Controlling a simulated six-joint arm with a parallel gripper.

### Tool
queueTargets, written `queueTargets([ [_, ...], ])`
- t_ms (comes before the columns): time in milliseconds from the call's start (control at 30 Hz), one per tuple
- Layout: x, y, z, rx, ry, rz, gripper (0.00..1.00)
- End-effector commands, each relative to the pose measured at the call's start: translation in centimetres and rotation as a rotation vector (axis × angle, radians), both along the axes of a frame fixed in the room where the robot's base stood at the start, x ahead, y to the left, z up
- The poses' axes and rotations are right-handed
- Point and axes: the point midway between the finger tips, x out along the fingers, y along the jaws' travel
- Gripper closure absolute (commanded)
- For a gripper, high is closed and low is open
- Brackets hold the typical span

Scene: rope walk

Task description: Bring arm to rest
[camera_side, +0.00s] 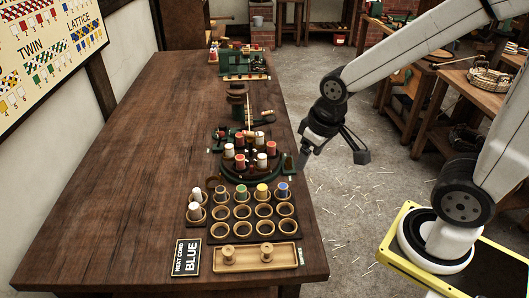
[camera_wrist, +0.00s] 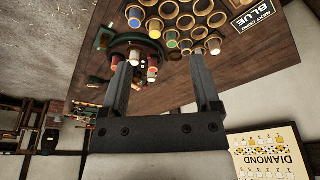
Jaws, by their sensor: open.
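My gripper (camera_side: 333,152) hangs above the floor just off the right edge of the wooden table (camera_side: 120,150). It is open and empty. In the wrist view its two dark fingers (camera_wrist: 162,85) stand apart, with the table behind them. A round green carousel (camera_side: 252,172) with several red and white bobbins is on the table, left of my gripper. Nothing is seen touching the fingers.
A rack of round cups (camera_side: 241,211) holds white, green, yellow and blue-topped spools. In front of it lie a wooden tray (camera_side: 287,256) with two bare spools and a sign (camera_side: 186,258) reading "NEXT CORD BLUE". The table's left half is clear. Workbenches (camera_side: 478,85) stand at right.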

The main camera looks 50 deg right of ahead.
Motion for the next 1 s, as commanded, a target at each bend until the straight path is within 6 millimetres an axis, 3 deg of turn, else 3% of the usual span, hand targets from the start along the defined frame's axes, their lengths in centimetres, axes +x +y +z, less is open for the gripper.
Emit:
queueTargets([
  [367, 0.0, 0.0, 0.0, 0.000, 0.001, 0.000, 0.20],
  [800, 0.0, 0.0, -4.5, 0.000, 0.003, 0.000, 0.20],
  [1000, 0.0, 0.0, -4.9, 0.000, 0.000, 0.000, 0.20],
])
